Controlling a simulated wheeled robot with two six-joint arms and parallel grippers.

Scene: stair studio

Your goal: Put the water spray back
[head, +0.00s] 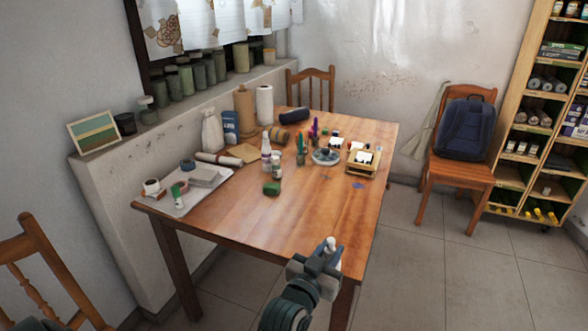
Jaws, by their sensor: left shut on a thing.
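My left gripper (326,256) is at the front edge of the table (310,220), low in the head view. It is shut on a small white thing (332,243), which shows only as a pale tip between the fingers. I cannot tell whether this is the water spray. A slim white bottle (266,152) with a narrow top stands upright on the table, left of the middle, and looks like a spray bottle. A small white and green bottle (276,168) stands beside it.
A grey tray (185,205) with rolls and small items lies at the table's left end. A paper roll (264,105), a green block (271,188) and a wooden holder (361,163) stand on the table. The front right tabletop is clear. Chairs (460,176) stand around.

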